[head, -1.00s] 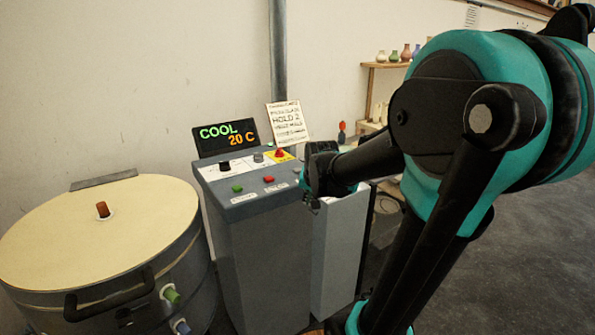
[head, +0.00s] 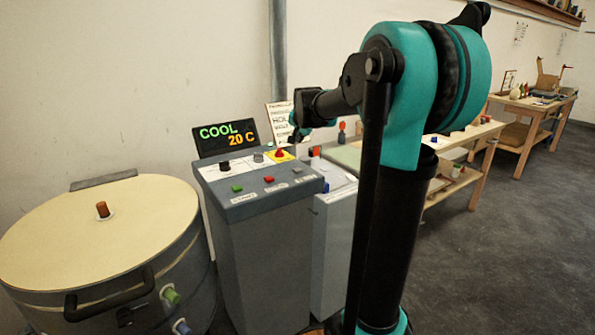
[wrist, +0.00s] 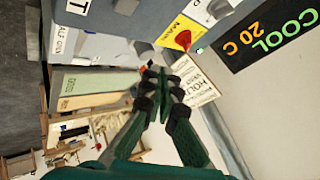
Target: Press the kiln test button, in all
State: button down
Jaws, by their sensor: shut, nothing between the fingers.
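The grey kiln control console (head: 262,250) stands beside the round kiln. Its sloped top has a green button (head: 237,188), a red button (head: 269,179) and a small pale button (head: 297,170), with white labels too small to read. I cannot tell which one is the test button. The display (head: 226,137) reads COOL 20 C; it also shows in the wrist view (wrist: 262,40). My gripper (head: 296,136) is above the back right of the console, in front of the paper card, touching no button. In the wrist view its fingers (wrist: 156,72) are together and empty.
A red knob on a yellow plate (head: 279,153) sits at the console's back right, close to my gripper. The paper card (head: 278,114) stands behind it. The round kiln (head: 100,230) is at left. A lower grey box (head: 333,250) and wooden benches (head: 470,140) are at right.

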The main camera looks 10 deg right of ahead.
aim_at(298, 170)
jog(key=shift+f, duration=0.15)
jog(key=shift+f, duration=4.25)
jog(key=shift+f, duration=0.2)
jog(key=shift+f, duration=0.2)
jog(key=shift+f, duration=0.55)
jog(key=shift+r, duration=0.95)
jog(key=shift+r, duration=2.55)
